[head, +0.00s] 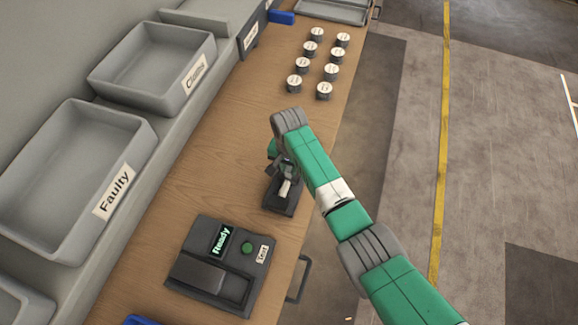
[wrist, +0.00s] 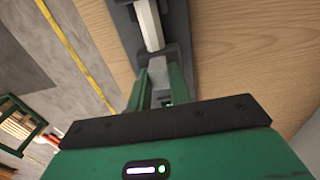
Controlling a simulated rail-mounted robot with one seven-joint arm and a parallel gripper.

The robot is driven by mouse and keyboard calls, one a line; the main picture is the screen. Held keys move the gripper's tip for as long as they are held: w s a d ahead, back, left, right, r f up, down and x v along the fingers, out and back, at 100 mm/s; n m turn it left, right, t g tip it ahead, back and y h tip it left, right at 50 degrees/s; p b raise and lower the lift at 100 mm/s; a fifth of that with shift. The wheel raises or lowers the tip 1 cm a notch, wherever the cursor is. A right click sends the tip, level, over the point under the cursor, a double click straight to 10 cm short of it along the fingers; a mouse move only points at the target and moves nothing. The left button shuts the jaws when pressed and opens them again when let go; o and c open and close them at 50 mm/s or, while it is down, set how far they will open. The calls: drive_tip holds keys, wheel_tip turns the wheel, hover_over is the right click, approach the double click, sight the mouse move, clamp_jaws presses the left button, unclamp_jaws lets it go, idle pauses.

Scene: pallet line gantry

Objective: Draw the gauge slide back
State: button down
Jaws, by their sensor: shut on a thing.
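The gauge (head: 279,204) is a dark block on the wooden table, with a pale bar (head: 285,188) along its top. In the wrist view the pale bar (wrist: 149,25) runs up away from my gripper in a dark channel. My gripper (head: 279,168) is at the far end of the gauge in the head view, partly hidden by my arm. In the wrist view my gripper (wrist: 160,88) has its two green fingers closed on a grey block, the gauge slide (wrist: 158,70). How far the slide is drawn is hard to tell.
A dark device (head: 213,300) with a "Ready" screen and green button stands nearer. Several white-topped cylinders (head: 331,71) stand farther along. Grey bins marked "Faulty" (head: 148,140) and "Clea…" (head: 205,55) line the left. Bare table (head: 215,160) lies between bins and gauge.

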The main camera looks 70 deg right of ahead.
drive_tip(key=shift+w+d+f+b, duration=0.1)
drive_tip(key=shift+d+f+b, duration=0.1)
drive_tip(key=shift+d+b, duration=0.85)
drive_tip(key=shift+d+r, duration=0.2)
drive_tip(key=shift+d, duration=0.1)
drive_tip(key=shift+a, duration=0.1)
drive_tip(key=c, duration=1.3)
unclamp_jaws()
drive_tip(key=shift+r+p, duration=1.2)
drive_tip(key=shift+r, duration=2.7)
